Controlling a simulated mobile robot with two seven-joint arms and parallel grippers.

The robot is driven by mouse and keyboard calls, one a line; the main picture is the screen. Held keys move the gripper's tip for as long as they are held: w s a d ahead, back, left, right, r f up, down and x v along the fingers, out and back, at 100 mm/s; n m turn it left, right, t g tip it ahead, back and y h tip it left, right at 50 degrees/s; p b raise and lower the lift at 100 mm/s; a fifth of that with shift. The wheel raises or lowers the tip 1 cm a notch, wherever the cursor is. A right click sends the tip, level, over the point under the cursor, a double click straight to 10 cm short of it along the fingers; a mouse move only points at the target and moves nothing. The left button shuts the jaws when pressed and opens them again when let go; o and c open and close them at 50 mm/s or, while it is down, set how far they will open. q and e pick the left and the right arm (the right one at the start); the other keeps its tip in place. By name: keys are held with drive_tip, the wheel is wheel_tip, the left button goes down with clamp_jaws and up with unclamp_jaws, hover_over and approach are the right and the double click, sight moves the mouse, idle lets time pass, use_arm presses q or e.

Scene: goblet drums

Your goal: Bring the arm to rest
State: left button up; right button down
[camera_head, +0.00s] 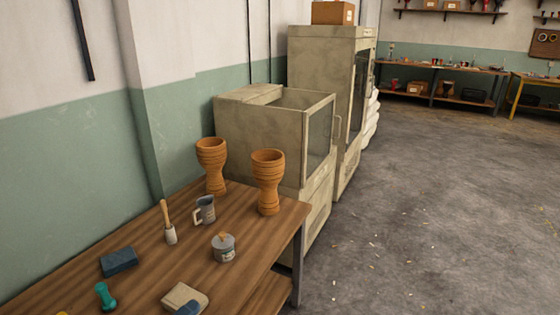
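Neither of my arms nor grippers shows in the head view. Two brown ridged goblet drums stand upright on the wooden table. One drum (211,166) is near the wall at the table's far end. The other drum (267,182) is to its right, by the far right corner, and the two stand apart.
The wooden table (140,272) also holds a mug (205,210), a brush (170,232), a tin (223,248), a blue block (119,261), a teal tool (105,296) and a beige block (182,299). Beige cabinets (262,140) stand behind it. The floor (440,200) at right is open.

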use_arm(q)
drive_tip(key=s+a+f+n+g+y+b, duration=0.15)
drive_tip(key=s+f+n+y, duration=0.25)
drive_tip(key=s+f+n, duration=0.4)
drive_tip(key=s+f+n+g+y+b, duration=0.1)
drive_tip(key=s+f+n+g+y, duration=0.25)
drive_tip(key=s+n, duration=0.45)
wheel_tip(320, 180, up, 18)
drive_tip(key=a+n+y+p, duration=0.1)
drive_tip(key=a+n+p, duration=0.1)
drive_tip(key=p, duration=2.7)
drive_tip(key=shift+w+a+y, duration=0.25)
drive_tip(key=shift+a+y, duration=0.05)
drive_tip(key=shift+y, duration=0.05)
use_arm(e)
wheel_tip(320, 180, up, 17)
drive_tip(key=s+d, duration=0.1)
drive_tip(key=d, duration=0.1)
drive_tip(key=shift+s+f+g+h, duration=0.15)
drive_tip(key=shift+s+g+h, duration=0.15)
drive_tip(key=shift+h, duration=0.1)
use_arm(q)
drive_tip(key=shift+f, duration=0.1)
